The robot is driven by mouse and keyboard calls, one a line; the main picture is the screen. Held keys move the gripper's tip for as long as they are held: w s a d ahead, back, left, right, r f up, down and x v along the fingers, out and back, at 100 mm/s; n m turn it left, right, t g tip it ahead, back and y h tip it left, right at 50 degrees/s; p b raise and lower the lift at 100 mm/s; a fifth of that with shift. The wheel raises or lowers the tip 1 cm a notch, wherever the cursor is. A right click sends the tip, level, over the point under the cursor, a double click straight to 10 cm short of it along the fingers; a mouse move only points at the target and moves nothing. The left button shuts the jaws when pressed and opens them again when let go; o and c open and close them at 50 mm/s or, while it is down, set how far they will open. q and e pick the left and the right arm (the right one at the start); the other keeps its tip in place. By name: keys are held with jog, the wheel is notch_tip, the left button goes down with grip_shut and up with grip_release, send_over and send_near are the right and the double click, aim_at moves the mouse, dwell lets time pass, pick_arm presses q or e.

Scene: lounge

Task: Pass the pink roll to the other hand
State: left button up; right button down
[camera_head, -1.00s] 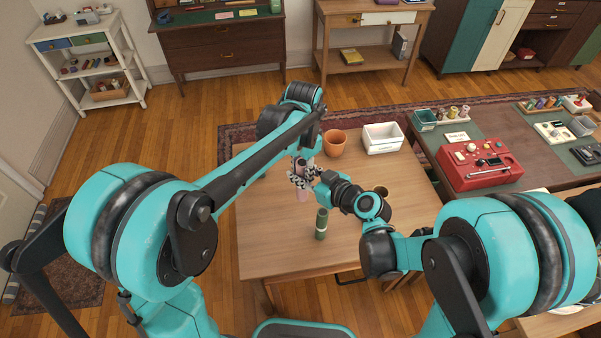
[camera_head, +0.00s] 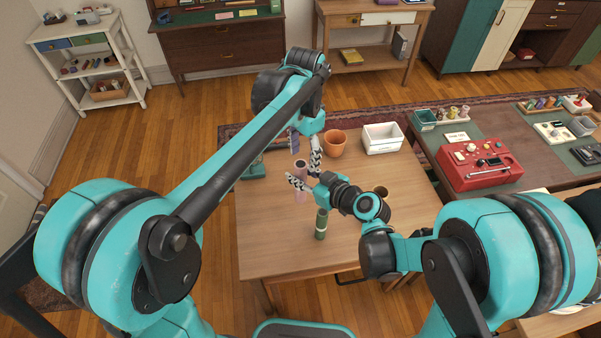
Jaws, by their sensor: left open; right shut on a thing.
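The pink roll (camera_head: 301,170) stands upright over the wooden table, its dark hollow end facing up. My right gripper (camera_head: 300,181) reaches in from the right and is shut on it; a checkered finger crosses the front of the roll. My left gripper (camera_head: 305,152) is open just above and behind the roll, with one checkered finger at the roll's right. Its other finger is partly hidden. I cannot tell whether the roll's lower end touches the table.
A green roll (camera_head: 321,224) stands at the table's front. A terracotta pot (camera_head: 335,143) and a white bin (camera_head: 383,137) are at the back. A dark cup (camera_head: 381,191) stands at the right, a teal object (camera_head: 254,170) at the left. The table's front left is clear.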

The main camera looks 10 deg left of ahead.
pick_arm(q)
notch_tip(320, 180, up, 4)
jog(key=shift+r, duration=0.1)
jog(key=shift+s+a+r, duration=0.1)
jog(key=shift+a+r, duration=0.05)
jog(key=shift+s+a+r, duration=0.1)
jog(key=shift+s+a, duration=0.15)
jog(key=s+a+f+n+t, duration=0.3)
jog(key=s+a, duration=0.3)
jog(key=s, duration=0.2)
jog(key=s+a+f+n+t, duration=0.4)
jog(key=s+a+f+n, duration=0.1)
jog(key=s+a+n, duration=0.1)
jog(key=shift+s+a+f, duration=0.2)
jog(key=shift+s+f, duration=0.1)
jog(key=shift+s, duration=0.55)
